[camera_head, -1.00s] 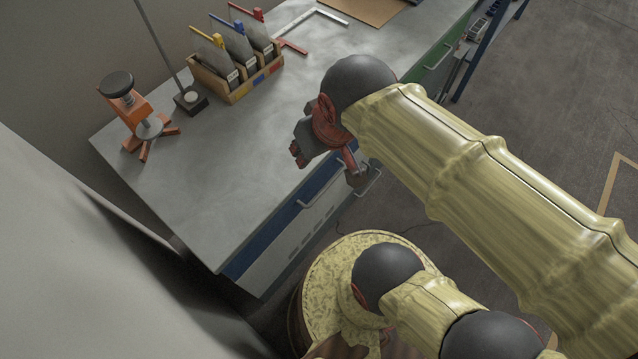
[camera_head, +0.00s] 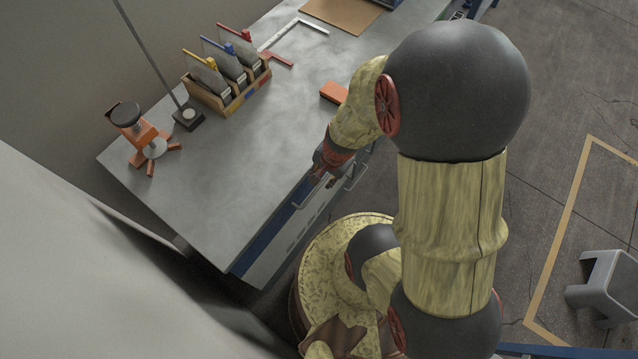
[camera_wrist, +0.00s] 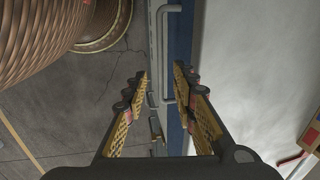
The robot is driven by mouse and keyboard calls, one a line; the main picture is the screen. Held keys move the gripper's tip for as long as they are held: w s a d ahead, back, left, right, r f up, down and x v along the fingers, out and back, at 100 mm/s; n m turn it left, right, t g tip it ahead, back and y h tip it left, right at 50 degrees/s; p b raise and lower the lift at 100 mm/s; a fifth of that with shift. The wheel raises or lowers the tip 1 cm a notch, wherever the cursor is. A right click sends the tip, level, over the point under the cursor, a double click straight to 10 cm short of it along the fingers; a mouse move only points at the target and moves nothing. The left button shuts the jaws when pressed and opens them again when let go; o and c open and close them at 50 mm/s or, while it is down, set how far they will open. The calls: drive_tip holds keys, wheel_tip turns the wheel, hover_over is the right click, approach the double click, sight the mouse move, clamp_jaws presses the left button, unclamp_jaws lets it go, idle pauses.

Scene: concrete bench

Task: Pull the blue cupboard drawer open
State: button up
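The blue drawer front (camera_head: 257,250) runs along the bench's front side, below the grey top. In the wrist view the blue front (camera_wrist: 179,35) is a narrow strip seen from above. A long grey bar handle (camera_wrist: 165,50) stands off it. My gripper (camera_head: 325,178) is at the bench front in the head view, partly covering the handles there. In the wrist view my gripper (camera_wrist: 160,78) is open, its two fingers on either side of the handle line. Nothing is held. Whether a finger touches the handle cannot be told.
A shorter metal handle (camera_wrist: 156,128) shows lower between the fingers. On the bench top are an orange block (camera_head: 334,92), a file box (camera_head: 228,105) and an orange stand (camera_head: 150,140). A grey stool (camera_head: 603,285) is on the floor at right.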

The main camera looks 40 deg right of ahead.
sight(318, 188)
drive_tip(key=f+b, duration=0.1)
drive_tip(key=f, duration=0.1)
drive_tip(key=w+f+b, duration=0.1)
drive_tip(key=f, duration=0.2)
drive_tip(key=f+b, duration=0.1)
drive_tip(key=f, duration=0.1)
drive_tip(key=shift+w+a+f+b, duration=0.1)
drive_tip(key=shift+w+f+b, duration=0.15)
drive_tip(key=shift+f+b, duration=0.1)
drive_tip(key=shift+c, duration=1.1)
drive_tip(key=c, duration=0.4)
clamp_jaws()
